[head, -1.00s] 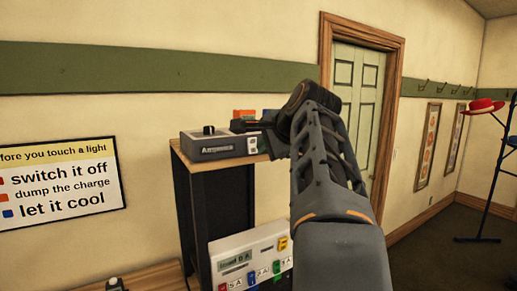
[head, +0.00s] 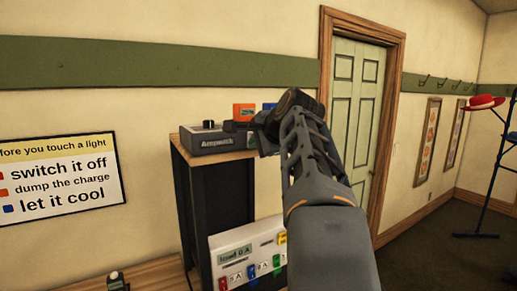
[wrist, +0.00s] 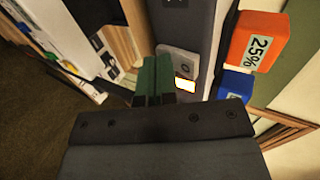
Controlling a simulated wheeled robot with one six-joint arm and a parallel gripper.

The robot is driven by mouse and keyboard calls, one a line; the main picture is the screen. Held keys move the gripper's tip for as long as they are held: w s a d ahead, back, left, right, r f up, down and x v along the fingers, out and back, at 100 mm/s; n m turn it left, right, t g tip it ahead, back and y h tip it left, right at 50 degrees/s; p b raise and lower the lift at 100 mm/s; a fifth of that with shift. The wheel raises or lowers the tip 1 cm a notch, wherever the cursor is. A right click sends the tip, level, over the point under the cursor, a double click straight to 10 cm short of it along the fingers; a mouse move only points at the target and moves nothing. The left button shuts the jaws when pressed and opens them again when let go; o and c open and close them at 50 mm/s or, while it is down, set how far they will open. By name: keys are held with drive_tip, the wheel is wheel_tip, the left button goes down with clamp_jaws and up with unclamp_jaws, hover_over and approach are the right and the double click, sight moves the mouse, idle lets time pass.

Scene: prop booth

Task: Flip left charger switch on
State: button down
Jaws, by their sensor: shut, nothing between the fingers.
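A grey charger (head: 212,143) with a black knob on top sits on the tall stand in the head view, and its label is blurred. In the wrist view its dark body (wrist: 208,22) runs beside a grey switch plate (wrist: 180,60) marked with a ring. A bright orange-white lit part (wrist: 185,85) shows at the plate's near end. My gripper (wrist: 153,72) is shut and empty, its green-padded fingertips just left of the plate. Contact cannot be told. In the head view my arm hides the charger's right end and the switch.
An orange block marked 25% (wrist: 258,42) and a blue block (wrist: 235,84) stand close right of the fingers. A sign (head: 62,180) hangs on the wall left.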

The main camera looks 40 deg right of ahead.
drive_tip(key=shift+r, duration=0.1)
drive_tip(key=shift+r+p, duration=0.75)
drive_tip(key=shift+p, duration=0.2)
drive_tip(key=shift+s, duration=0.1)
drive_tip(key=v, duration=1.3)
drive_tip(key=shift+s, duration=0.35)
drive_tip(key=shift+a+r, duration=0.1)
